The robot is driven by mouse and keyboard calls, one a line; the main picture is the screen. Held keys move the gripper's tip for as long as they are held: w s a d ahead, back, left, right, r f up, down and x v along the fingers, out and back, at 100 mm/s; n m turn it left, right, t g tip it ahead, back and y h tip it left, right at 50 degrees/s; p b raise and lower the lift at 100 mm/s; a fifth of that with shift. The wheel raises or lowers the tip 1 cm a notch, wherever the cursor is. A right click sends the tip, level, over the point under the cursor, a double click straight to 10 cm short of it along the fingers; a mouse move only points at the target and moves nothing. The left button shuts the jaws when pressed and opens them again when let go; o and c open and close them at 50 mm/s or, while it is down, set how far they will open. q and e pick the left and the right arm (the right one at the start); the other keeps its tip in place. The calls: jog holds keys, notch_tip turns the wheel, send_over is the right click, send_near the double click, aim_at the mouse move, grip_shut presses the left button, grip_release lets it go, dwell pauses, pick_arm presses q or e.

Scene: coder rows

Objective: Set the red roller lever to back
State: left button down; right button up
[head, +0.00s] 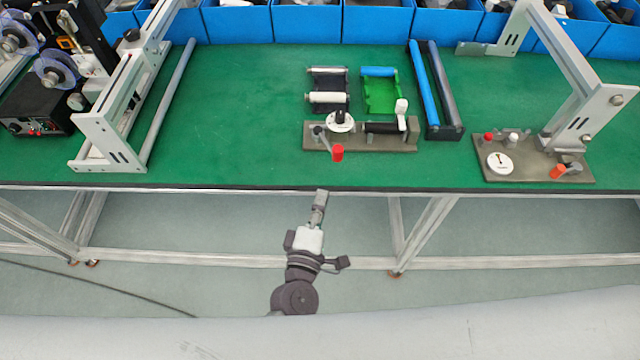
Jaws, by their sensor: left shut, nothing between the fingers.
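A lever with a red cylindrical knob (337,152) sits at the front left of a grey-brown base plate (400,145) near the table's front edge. The knob overhangs the plate's front edge, toward me. A second lever with an orange-red knob (557,171) is on the right base plate (530,176). My left gripper (320,194) is shut and empty, just in front of the table's front edge, below and slightly left of the red knob. It touches neither lever. My right gripper is not in view.
On the middle plate, a white dial with a black knob (340,121) and a black roller (385,127) stand close to the red lever. Metal frames stand at left (110,135) and right (590,100). Blue bins (237,24) line the back. Green table (230,130) is clear left of the plate.

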pick_arm(q)
jog(key=v, duration=0.3)
jog(key=shift+s+d+r, duration=0.1)
jog(key=shift+s+d, duration=0.05)
jog(key=shift+s, duration=0.2)
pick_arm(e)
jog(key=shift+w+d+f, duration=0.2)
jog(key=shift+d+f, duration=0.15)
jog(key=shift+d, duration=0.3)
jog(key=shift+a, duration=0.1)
